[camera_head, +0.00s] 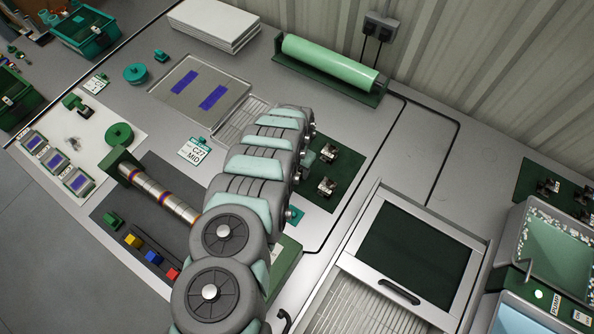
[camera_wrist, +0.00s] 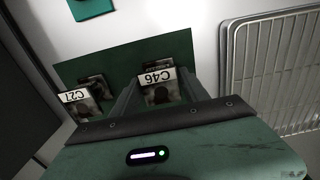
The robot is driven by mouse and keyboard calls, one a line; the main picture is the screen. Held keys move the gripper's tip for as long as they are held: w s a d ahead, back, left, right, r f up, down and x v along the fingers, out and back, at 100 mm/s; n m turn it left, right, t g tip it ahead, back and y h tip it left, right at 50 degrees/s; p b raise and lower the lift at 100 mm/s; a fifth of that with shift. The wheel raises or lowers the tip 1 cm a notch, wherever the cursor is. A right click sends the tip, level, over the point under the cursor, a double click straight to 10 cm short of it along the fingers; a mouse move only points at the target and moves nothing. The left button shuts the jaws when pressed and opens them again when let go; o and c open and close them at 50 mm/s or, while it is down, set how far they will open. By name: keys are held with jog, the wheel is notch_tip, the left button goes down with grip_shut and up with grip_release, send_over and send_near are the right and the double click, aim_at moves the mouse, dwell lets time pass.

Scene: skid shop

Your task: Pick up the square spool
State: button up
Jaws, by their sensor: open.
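I cannot tell for sure which thing is the square spool. In the wrist view a dark, blocky part with a white C46 tag (camera_wrist: 157,88) stands on a dark green mat (camera_wrist: 120,62). My gripper (camera_wrist: 158,100) is open, with one dark finger on each side of this part. I cannot tell whether they touch it. A similar part tagged C27 (camera_wrist: 80,103) stands left of the fingers, with another dark part (camera_wrist: 95,85) behind it. In the head view my arm covers the gripper and part of the mat (camera_head: 345,172). Two dark parts (camera_head: 327,186) show there.
A wire rack (camera_wrist: 275,75) lies right of the mat in the wrist view. In the head view, a green roll (camera_head: 330,62) stands behind the mat and a framed dark panel (camera_head: 415,250) in front right. Round green pieces (camera_head: 118,136) and a C27 MID card (camera_head: 194,152) lie left.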

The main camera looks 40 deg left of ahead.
jog(key=shift+c, duration=0.2)
grip_shut()
dwell(0.4)
